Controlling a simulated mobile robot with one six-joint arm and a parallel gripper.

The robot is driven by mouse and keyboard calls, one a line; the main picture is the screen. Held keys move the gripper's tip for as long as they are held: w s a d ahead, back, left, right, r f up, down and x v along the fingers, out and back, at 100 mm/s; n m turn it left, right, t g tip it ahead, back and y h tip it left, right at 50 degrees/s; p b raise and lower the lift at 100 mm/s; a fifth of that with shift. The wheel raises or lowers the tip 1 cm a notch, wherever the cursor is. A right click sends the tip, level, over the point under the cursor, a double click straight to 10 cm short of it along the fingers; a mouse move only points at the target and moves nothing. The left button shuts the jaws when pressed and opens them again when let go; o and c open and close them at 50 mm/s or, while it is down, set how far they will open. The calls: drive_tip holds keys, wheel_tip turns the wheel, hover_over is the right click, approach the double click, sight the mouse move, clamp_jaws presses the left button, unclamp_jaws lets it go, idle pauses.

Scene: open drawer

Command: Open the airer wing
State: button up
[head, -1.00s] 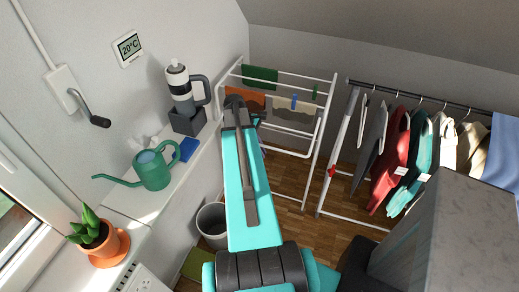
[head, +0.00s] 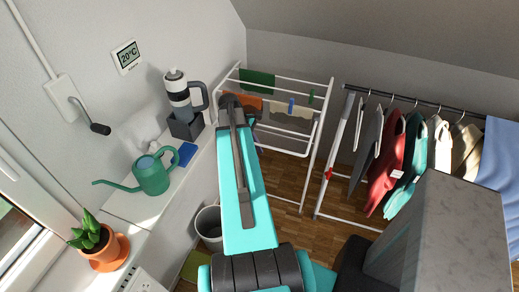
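The white airer (head: 322,125) stands against the back wall, beyond my arm. Its top rails carry a green cloth (head: 257,80), an orange cloth (head: 250,102) and a cream cloth (head: 305,110). A white tube section (head: 290,133) with a rounded corner sits below the top rails on the near side and looks like the wing, hanging down. My teal arm reaches toward the airer's left side and covers part of it. My gripper is hidden beyond the arm's dark far end, so contact with the airer cannot be seen.
A ledge at left holds a green watering can (head: 152,175), a dark-based flask (head: 182,100) and a potted plant (head: 95,240). A bin (head: 209,225) stands below. A clothes rack (head: 345,135) with garments is at right. Wooden floor (head: 290,210) shows between.

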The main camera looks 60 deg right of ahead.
drive_tip(key=shift+o, duration=0.3)
drive_tip(key=shift+a+r, duration=0.15)
drive_tip(key=shift+a, duration=0.05)
drive_tip(key=shift+s+d, duration=0.1)
drive_tip(key=shift+d, duration=0.15)
drive_tip(key=b+v, duration=0.3)
drive_tip(key=v, duration=1)
drive_tip(key=shift+r, duration=0.3)
drive_tip(key=shift+a, duration=0.1)
idle(0.3)
